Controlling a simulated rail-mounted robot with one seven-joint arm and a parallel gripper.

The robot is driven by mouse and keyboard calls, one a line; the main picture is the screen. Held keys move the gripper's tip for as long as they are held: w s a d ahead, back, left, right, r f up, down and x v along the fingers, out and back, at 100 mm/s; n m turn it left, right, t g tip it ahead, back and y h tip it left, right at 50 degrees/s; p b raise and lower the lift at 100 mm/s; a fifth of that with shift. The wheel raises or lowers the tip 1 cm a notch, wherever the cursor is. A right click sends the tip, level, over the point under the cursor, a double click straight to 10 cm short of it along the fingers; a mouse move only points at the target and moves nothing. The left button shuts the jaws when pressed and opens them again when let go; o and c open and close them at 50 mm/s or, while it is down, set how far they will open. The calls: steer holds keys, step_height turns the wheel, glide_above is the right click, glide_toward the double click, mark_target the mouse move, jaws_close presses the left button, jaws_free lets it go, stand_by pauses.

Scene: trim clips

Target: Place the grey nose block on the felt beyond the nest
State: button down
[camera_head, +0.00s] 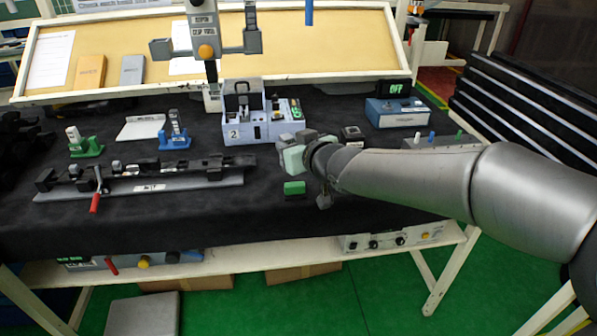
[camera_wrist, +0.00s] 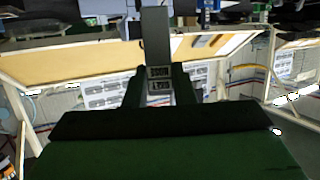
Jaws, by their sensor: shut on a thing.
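My gripper (camera_head: 296,150) is right of the table's middle in the head view, above the black felt (camera_head: 230,215). It is shut on a dark grey block, which I take to be the grey nose block (camera_wrist: 157,38). In the wrist view the block stands up between the two dark fingers, with small lettering near its base. In the head view the fingers and wrist partly hide it. A blue-grey fixture marked 2 (camera_head: 236,131), possibly the nest, stands behind and left of my gripper. Felt shows around it.
A long clamp rail (camera_head: 150,185) with a red handle is at left. Green (camera_head: 86,148) and blue (camera_head: 174,138) stands sit behind it. A blue box reading OFF (camera_head: 397,113) is at back right.

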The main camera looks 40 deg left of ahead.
steer(key=shift+w+a+f+p, duration=0.35)
steer(key=shift+w+a+f, duration=0.65)
steer(key=shift+w+f, duration=1.05)
steer(key=shift+w+a+f+p, duration=0.4)
steer(key=shift+w+a+f, duration=0.6)
steer(key=shift+w+f, duration=1.05)
steer(key=shift+w+a+f+p, duration=0.35)
steer(key=shift+w+a+f, duration=0.65)
steer(key=shift+w+f, duration=1)
steer(key=shift+s+f, duration=0.25)
steer(key=shift+f, duration=0.05)
steer(key=shift+f, duration=0.2)
steer(key=c, duration=1.2)
jaws_free()
steer(key=shift+r, duration=0.1)
